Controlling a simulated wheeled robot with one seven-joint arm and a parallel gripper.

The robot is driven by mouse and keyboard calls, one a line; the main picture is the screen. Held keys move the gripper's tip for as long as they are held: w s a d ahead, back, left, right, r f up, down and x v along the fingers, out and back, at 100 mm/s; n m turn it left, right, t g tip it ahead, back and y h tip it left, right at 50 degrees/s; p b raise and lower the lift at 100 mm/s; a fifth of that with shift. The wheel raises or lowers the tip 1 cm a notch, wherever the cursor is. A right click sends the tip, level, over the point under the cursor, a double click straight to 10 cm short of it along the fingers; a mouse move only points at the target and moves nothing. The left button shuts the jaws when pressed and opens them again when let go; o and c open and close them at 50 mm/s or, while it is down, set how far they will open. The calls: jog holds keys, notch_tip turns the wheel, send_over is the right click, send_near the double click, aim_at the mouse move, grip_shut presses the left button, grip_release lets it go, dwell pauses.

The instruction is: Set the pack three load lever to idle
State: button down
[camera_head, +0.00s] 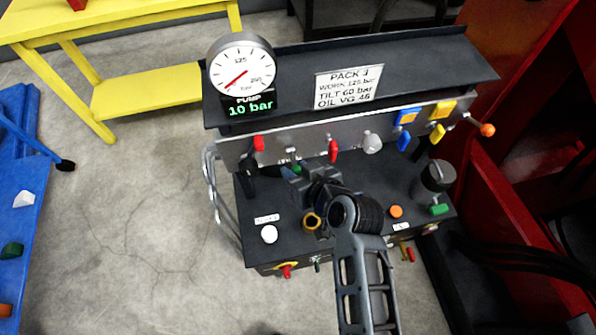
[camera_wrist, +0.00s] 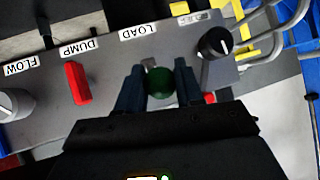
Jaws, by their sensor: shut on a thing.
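The load lever shows in the wrist view as a green ball knob (camera_wrist: 160,82) just below the LOAD label (camera_wrist: 138,31). My gripper (camera_wrist: 159,84) is shut on this knob, with one dark finger on each side. In the head view my gripper (camera_head: 296,174) reaches the front of the control panel under the PACK 3 sign (camera_head: 348,87). The green knob is mostly hidden there by the gripper. The lever's shaft is mostly hidden, so its exact setting cannot be told. The pump gauge (camera_head: 241,72) reads 10 bar.
A red dump lever (camera_wrist: 77,82) and a grey flow knob (camera_wrist: 13,103) sit left of my gripper in the wrist view. A black knob (camera_wrist: 215,43) is close on the right. Blue (camera_head: 403,141) and yellow (camera_head: 437,134) levers stand farther right in the head view.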

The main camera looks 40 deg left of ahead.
jog(key=shift+w+a+r, duration=0.15)
jog(key=shift+r, duration=0.15)
jog(key=c, duration=1.1)
grip_release()
jog(key=o, duration=0.3)
jog(key=shift+f, duration=0.15)
jog(key=shift+v, duration=3.95)
jog(key=shift+f, duration=0.1)
